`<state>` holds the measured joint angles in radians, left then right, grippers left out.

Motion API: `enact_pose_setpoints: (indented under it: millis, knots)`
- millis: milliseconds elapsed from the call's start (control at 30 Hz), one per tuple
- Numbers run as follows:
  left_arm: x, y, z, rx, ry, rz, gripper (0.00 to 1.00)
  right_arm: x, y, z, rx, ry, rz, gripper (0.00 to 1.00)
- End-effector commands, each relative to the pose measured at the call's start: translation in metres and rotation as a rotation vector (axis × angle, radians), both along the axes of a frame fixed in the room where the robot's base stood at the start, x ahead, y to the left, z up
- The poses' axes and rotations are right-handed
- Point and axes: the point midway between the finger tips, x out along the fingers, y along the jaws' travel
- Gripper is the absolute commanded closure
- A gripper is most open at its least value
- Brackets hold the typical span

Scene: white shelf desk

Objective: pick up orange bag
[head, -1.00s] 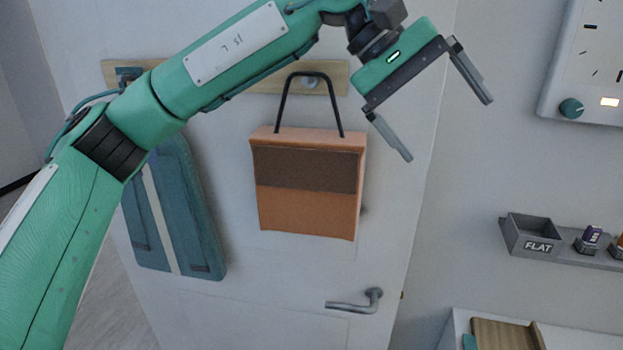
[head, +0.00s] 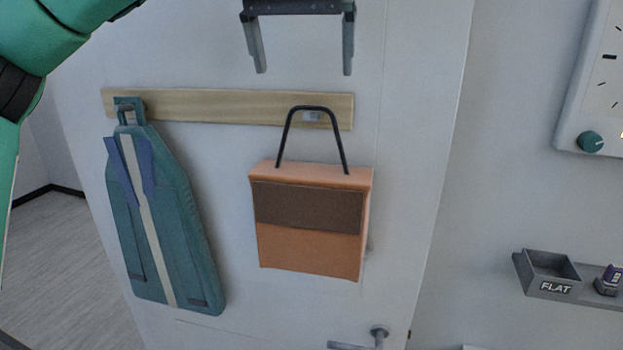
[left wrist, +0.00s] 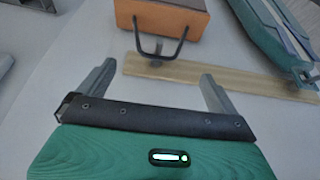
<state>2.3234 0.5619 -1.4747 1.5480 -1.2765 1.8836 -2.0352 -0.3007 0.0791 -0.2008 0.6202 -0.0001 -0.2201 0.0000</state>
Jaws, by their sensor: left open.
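The orange bag (head: 310,245) hangs by its black handle (head: 312,108) from a hook on a wooden rail on the white door. It has a brown band across its upper front. My left gripper (head: 300,72) is open and empty above the bag, its two fingers pointing down, a little above the rail. In the left wrist view the bag (left wrist: 165,20) is beyond the open fingers (left wrist: 155,72), with its handle loop roughly between them and apart from them. My right gripper is not in view.
A teal garment-shaped item (head: 165,225) hangs left of the bag on the same wooden rail (head: 210,106). A door handle (head: 365,340) is below right. A grey tray marked FLAT (head: 552,275) and a white panel with a knob (head: 590,80) are on the right wall.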

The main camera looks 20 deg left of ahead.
Motion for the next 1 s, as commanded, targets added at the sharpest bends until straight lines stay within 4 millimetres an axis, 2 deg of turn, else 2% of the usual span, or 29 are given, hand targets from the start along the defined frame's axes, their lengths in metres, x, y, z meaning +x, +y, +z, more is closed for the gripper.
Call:
enact_pose_setpoints:
  millis: [100,367,533,700,1000]
  knots:
    - [0.008,0.001,-0.016,0.001,0.001,0.0,0.04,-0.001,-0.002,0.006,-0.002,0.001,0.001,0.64]
    - [0.015,0.001,-0.032,-0.001,0.001,0.0,0.04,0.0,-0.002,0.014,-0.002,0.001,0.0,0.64]
    - [0.027,0.0,-0.048,0.0,0.003,0.0,0.04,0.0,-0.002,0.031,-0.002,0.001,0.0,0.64]
    - [0.035,0.0,-0.069,-0.001,0.001,0.001,0.04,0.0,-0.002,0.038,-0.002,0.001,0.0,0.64]
    - [0.036,0.0,-0.075,-0.003,0.0,-0.001,0.05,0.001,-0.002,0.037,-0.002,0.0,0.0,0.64]
